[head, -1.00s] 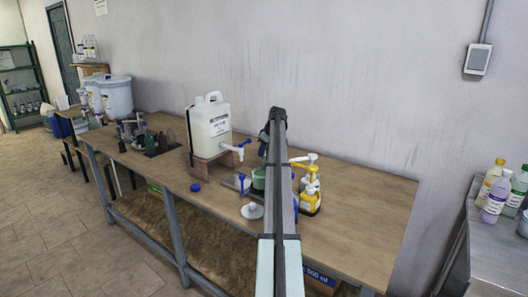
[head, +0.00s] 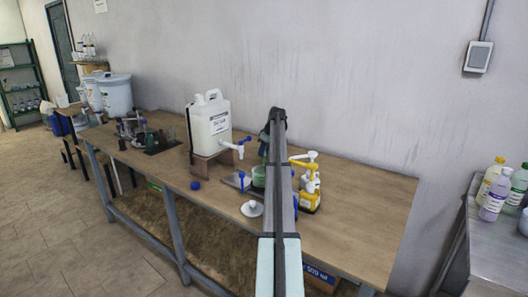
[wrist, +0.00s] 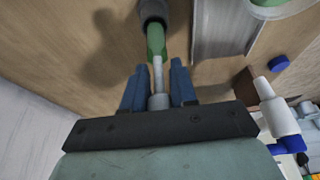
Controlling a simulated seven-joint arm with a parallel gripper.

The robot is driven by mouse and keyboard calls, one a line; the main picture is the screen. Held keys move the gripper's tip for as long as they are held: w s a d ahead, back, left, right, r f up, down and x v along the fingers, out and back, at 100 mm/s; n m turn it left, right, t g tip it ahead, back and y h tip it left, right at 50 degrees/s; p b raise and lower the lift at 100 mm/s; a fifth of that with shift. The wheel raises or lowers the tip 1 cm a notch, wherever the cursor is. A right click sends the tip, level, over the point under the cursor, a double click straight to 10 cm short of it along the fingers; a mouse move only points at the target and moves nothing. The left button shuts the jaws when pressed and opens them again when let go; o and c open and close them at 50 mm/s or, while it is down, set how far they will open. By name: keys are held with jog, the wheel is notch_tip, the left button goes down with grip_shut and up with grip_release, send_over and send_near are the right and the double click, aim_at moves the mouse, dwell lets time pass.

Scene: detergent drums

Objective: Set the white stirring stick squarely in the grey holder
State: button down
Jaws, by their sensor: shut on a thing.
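The stick's far part is green (wrist: 155,40) and points at a dark grey round holder (wrist: 152,10) at the top edge. The green end overlaps the holder's mouth; I cannot tell how deep it sits or whether it is square. In the head view my arm hides the fingers, the stick and the holder.
A green-filled container (head: 258,178) stands left of my arm. Yellow and white pump bottles (head: 310,195) stand close on its right. A white jug (head: 211,128) with a tap sits on a wooden stand at left. The right bench end is clear.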

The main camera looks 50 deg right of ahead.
aim_at(264, 160)
jog(key=shift+f, duration=0.7)
jog(key=shift+f, duration=1.05)
jog(key=shift+c, duration=2.1)
grip_release()
jog(key=shift+r, duration=0.1)
jog(key=shift+r, duration=3.65)
